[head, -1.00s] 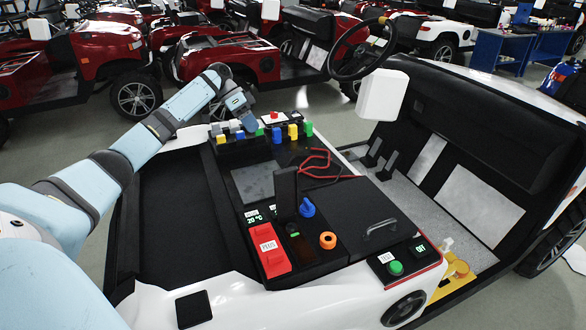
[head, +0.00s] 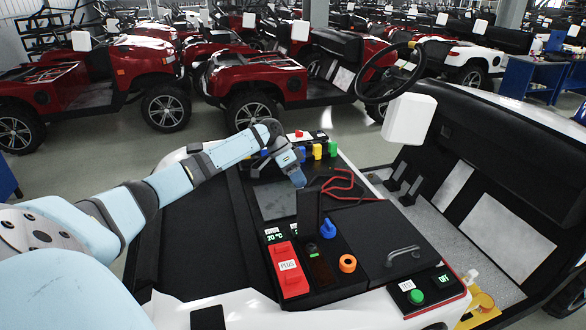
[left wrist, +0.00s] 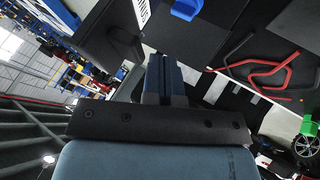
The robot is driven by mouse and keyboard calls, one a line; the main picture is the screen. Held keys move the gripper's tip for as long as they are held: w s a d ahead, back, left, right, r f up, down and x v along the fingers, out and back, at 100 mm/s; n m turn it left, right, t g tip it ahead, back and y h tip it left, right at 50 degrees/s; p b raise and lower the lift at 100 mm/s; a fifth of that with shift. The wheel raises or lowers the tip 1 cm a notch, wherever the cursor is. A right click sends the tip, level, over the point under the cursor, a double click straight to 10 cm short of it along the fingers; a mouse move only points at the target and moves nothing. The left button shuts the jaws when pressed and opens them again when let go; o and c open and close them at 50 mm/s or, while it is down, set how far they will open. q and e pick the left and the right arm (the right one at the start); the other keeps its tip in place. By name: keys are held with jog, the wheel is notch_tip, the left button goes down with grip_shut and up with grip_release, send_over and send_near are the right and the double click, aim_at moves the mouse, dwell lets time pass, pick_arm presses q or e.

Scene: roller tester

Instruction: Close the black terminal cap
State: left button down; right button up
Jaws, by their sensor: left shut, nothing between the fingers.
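The black terminal cap (head: 309,212) stands upright as a thin dark flap in the head view, beside the red cap labelled PLUS (head: 287,270). My left gripper (head: 298,180) is just behind the upright flap, fingers pointing down; I cannot tell whether it touches the flap. Its shut fingers show in the left wrist view (left wrist: 164,68), with nothing between them. A dark surface with a white label (left wrist: 141,13) is cut off at the top of that view; I cannot tell whether it is the cap. My right gripper is not in view.
A blue knob (head: 328,229) and an orange ring (head: 347,264) sit right of the cap. Red cables (head: 340,188) lie behind it. A lid with a grey handle (head: 402,255) is to the right. Coloured blocks (head: 317,151) line the back edge.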

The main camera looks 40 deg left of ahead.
pick_arm(q)
jog(key=shift+s+d, duration=0.2)
jog(key=shift+d, duration=0.25)
